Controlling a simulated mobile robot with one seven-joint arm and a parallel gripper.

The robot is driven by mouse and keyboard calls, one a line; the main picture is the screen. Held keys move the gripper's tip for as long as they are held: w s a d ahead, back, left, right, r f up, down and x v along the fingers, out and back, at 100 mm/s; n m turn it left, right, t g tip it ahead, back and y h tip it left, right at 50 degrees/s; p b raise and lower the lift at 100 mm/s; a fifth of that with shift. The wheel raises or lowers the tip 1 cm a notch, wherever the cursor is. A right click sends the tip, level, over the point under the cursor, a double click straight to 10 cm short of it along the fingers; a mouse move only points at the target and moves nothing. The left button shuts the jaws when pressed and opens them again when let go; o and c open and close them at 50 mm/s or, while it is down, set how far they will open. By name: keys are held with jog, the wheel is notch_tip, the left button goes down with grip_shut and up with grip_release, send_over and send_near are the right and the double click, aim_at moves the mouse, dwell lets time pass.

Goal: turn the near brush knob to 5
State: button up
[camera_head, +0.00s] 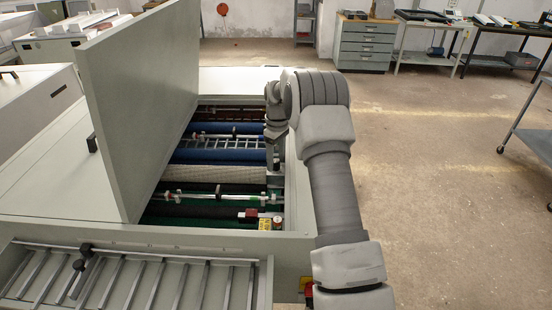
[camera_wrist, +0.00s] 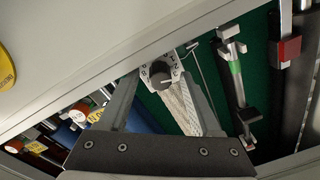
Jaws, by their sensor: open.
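A dark round knob (camera_wrist: 159,71) on a white dial plate (camera_wrist: 176,62) with printed numbers shows in the wrist view. It appears between and just beyond the fingertips of my gripper (camera_wrist: 160,82). The two fingers are apart with nothing held between them. I cannot tell whether they touch the knob, nor which number it points to. In the head view my gripper (camera_head: 275,158) reaches down inside the right side of the open processor (camera_head: 300,205), and the knob is hidden there.
Rollers (camera_head: 215,157) lie across the processor's interior. Its raised lid (camera_head: 135,110) stands to the left of my arm. A red block (camera_head: 252,214) and a yellow label (camera_head: 265,225) sit near the front.

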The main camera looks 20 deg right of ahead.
grip_shut()
jog(key=shift+m, duration=0.3)
jog(key=m+b, duration=0.1)
jog(key=m, duration=0.2)
jog(key=shift+m+b, duration=0.3)
jog(key=shift+m, duration=0.1)
jog(key=m+b, duration=0.1)
jog(key=m, duration=0.3)
jog(key=shift+m, duration=0.3)
jog(key=m, duration=0.8)
jog(key=shift+a+t, duration=0.1)
jog(key=shift+t, duration=0.2)
jog(key=shift+m, duration=0.5)
